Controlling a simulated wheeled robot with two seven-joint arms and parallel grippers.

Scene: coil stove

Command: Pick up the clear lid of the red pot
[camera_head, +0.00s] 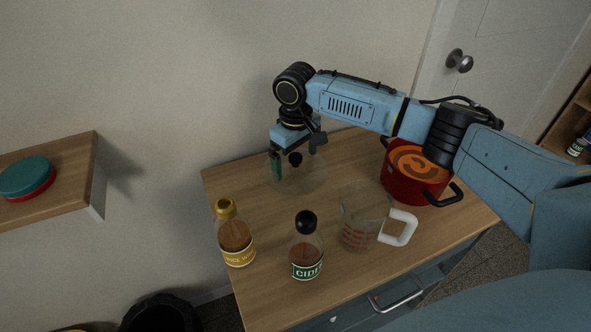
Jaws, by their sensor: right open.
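The clear lid (309,180) lies on the wooden table toward the back left, with a black knob (295,159) on top. My right gripper (293,164) points down over the lid. Its fingers are open and stand on either side of the knob; I cannot tell whether they touch it. The red pot (405,188) stands uncovered at the table's right, with orange soup inside and black handles. My right arm passes above it and hides part of its rim. My left gripper is not in view.
A yellow-capped bottle (236,243), a cider bottle (306,256) and a clear measuring cup (359,228) with a white handle stand along the front of the table (267,291). A wall shelf (75,180) at left holds a teal and red round container (27,177). A wall rises behind the table.

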